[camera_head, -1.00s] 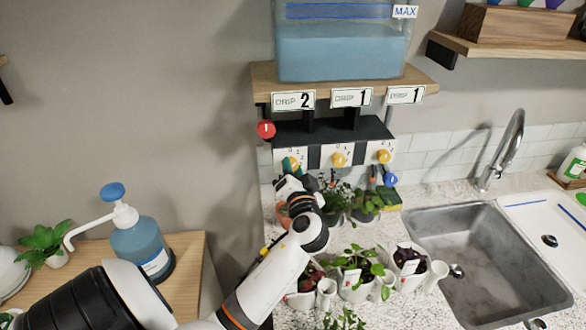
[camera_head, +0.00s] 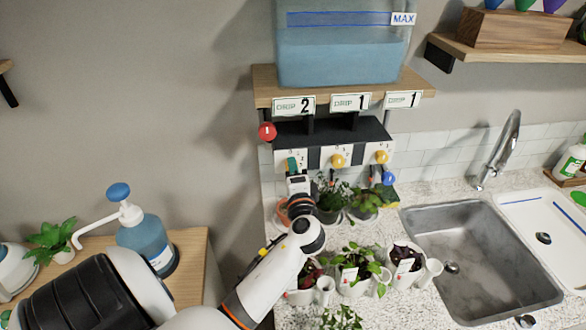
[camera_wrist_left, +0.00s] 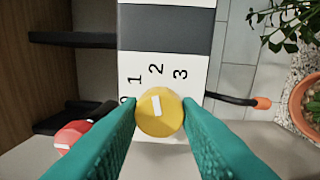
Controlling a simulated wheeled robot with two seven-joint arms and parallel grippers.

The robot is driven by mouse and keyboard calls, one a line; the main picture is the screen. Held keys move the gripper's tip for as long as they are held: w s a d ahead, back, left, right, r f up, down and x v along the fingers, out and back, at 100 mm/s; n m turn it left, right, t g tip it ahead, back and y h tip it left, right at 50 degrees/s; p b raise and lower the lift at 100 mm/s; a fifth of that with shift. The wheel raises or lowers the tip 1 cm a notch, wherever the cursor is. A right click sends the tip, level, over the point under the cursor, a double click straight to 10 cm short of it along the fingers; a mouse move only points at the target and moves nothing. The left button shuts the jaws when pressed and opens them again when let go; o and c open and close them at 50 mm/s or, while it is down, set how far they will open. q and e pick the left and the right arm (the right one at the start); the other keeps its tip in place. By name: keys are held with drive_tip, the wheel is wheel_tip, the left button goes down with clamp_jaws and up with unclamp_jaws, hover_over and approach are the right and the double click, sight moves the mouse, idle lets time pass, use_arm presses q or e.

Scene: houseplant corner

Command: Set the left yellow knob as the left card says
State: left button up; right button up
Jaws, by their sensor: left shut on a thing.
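The left card (camera_head: 294,106) on the shelf edge reads DRIP 2. My left gripper (camera_head: 292,165) is at the left dial panel and hides the left yellow knob in the head view. In the left wrist view, the left yellow knob (camera_wrist_left: 159,112) sits between the teal fingers of the left gripper (camera_wrist_left: 160,115), which are shut on it. The dial plate (camera_wrist_left: 165,60) shows 1, 2 and 3, and 0 is partly hidden by a finger. The knob's white mark is roughly in line with 2. My right gripper is out of view.
The middle yellow knob (camera_head: 338,160) and right yellow knob (camera_head: 381,157) are alongside. A red knob (camera_head: 267,131) is at the left and a blue one (camera_head: 389,178) at the right. Potted plants (camera_head: 352,270) stand below, and a blue water tank (camera_head: 340,55) is above.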

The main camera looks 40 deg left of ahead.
use_arm(q)
drive_tip(key=shift+f, duration=0.1)
idle(0.5)
drive_tip(key=o, duration=1)
drive_tip(key=shift+c, duration=0.2)
drive_tip(key=b+v, duration=0.5)
drive_tip(key=v, duration=0.7)
